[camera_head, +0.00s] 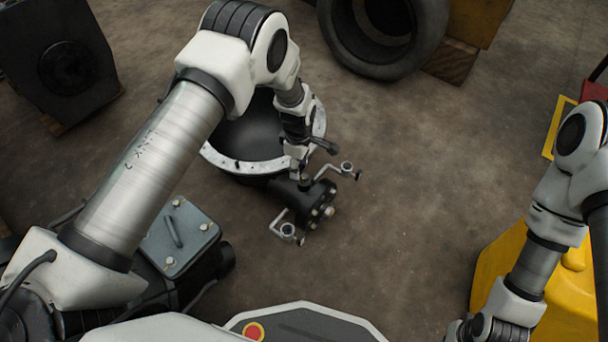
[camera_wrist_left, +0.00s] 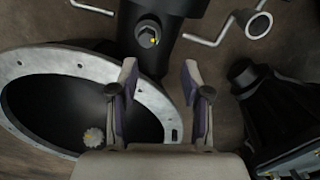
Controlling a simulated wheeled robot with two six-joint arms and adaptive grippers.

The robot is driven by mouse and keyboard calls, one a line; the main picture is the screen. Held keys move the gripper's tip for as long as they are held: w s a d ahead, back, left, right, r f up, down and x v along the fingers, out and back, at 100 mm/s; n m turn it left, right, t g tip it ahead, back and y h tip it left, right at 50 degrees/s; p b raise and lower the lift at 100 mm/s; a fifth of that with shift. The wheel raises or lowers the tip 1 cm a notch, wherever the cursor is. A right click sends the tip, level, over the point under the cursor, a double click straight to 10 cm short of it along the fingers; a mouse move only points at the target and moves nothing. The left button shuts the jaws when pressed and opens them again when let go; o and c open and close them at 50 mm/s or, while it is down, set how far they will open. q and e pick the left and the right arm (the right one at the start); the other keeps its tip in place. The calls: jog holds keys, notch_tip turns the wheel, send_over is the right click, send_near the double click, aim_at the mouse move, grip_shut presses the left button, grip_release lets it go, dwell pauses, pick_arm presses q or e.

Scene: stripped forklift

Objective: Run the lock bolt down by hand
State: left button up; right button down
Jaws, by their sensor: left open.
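In the head view the black cylinder (camera_head: 285,192) lies beside a large bell housing with a pale flange (camera_head: 240,165). My left gripper (camera_wrist_left: 160,65) is open and empty, its two fingers spread apart. In the wrist view the bolt head shows beyond the fingertips, toward the left one. In the head view the left gripper (camera_head: 300,156) is above the cylinder, its fingers partly hidden. My right arm's gripper is outside the frame.
Two bent rods with ring ends, one far (camera_head: 347,168) and one near (camera_head: 288,230), stick out by the cylinder. A grey-lidded box (camera_head: 180,235) stands at left, a tyre (camera_head: 385,40) at back and a yellow body (camera_head: 500,265) at right. Floor between is clear.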

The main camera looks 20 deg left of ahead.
aim_at(304, 176)
pick_arm(q)
jog(key=shift+w+d+r+n, duration=0.2)
jog(key=shift+w+r+n, duration=0.1)
jog(key=shift+w, duration=0.15)
jog(key=shift+w+d+r+n, duration=0.2)
jog(key=shift+w+r, duration=0.05)
jog(key=shift+w, duration=0.15)
notch_tip(304, 176, down, 8)
jog(key=b, duration=0.4)
jog(key=shift+r, duration=0.25)
grip_shut()
